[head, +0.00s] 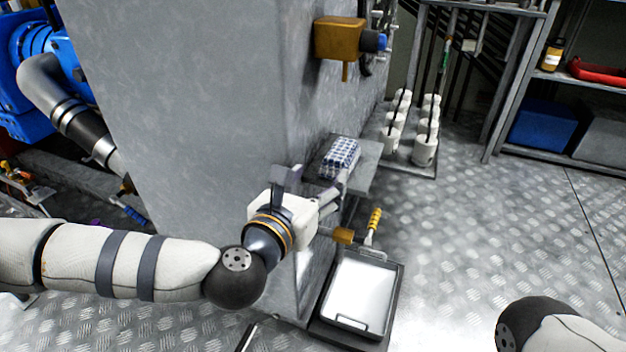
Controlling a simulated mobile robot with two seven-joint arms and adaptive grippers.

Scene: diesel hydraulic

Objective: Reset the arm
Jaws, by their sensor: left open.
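My left arm comes in from the left, and its gripper (331,203) is in front of the grey column's right face. The gripper points to the right and is open, with nothing seen between its fingers. A blue-and-white patterned block (341,157) lies on a small grey ledge (362,178) just beyond the gripper. Whether the fingers touch the ledge cannot be told. My right arm shows only as a white and black link (555,328) at the bottom right; its gripper is out of view.
A large grey column (190,100) fills the left middle. A black-framed tray (362,292) and a yellow-handled tool (374,222) are below the gripper. White cylinders on rods (425,150) stand behind. Shelving with a blue bin (543,126) is at right. The metal floor (480,220) is open at centre right.

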